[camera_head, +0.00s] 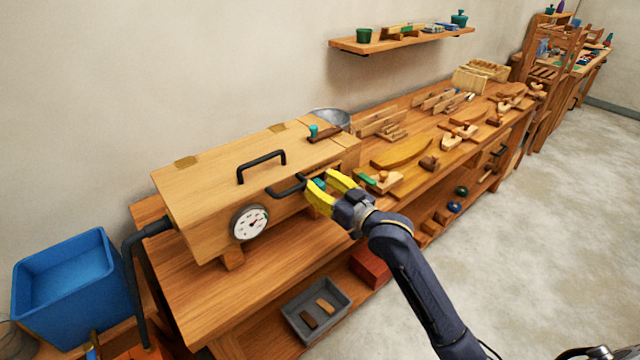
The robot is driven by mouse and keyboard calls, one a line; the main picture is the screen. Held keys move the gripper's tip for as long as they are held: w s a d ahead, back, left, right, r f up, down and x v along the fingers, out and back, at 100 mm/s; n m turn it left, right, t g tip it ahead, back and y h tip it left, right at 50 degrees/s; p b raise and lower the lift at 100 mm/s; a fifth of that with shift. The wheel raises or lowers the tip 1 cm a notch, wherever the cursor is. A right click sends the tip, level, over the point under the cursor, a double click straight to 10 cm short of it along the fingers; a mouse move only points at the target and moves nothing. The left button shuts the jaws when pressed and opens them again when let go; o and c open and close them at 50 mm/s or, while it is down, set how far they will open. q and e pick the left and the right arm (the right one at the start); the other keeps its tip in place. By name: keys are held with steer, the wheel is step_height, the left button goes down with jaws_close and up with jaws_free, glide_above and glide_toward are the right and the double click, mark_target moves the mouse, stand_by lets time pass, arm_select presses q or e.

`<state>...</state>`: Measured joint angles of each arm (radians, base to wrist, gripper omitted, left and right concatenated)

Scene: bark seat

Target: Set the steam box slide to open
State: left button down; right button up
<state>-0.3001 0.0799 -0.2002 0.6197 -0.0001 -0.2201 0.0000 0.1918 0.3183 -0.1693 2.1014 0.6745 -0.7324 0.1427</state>
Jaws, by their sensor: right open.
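The steam box (215,185) is a long pale wooden box on the workbench, with a black handle on its lid, a round dial on its front and a black hose at its left end. A black bar handle (287,189) sticks out from its front. My right gripper (318,179) has yellow fingers, spread open at the right part of the box front. A small teal piece (319,184), perhaps the slide's knob, shows between the fingers; I cannot tell whether they touch it. The slide's setting is hidden. My left gripper is out of view.
A teal-topped tool (314,131) lies on the box's right end, by a metal bucket (330,118). The workbench (200,290) holds several wooden parts and tools to the right. A blue tub (65,285) stands left. A grey tray (317,309) sits below. The floor at right is clear.

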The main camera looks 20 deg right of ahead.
steer(key=shift+w, duration=0.15)
jaws_close()
stand_by(0.4)
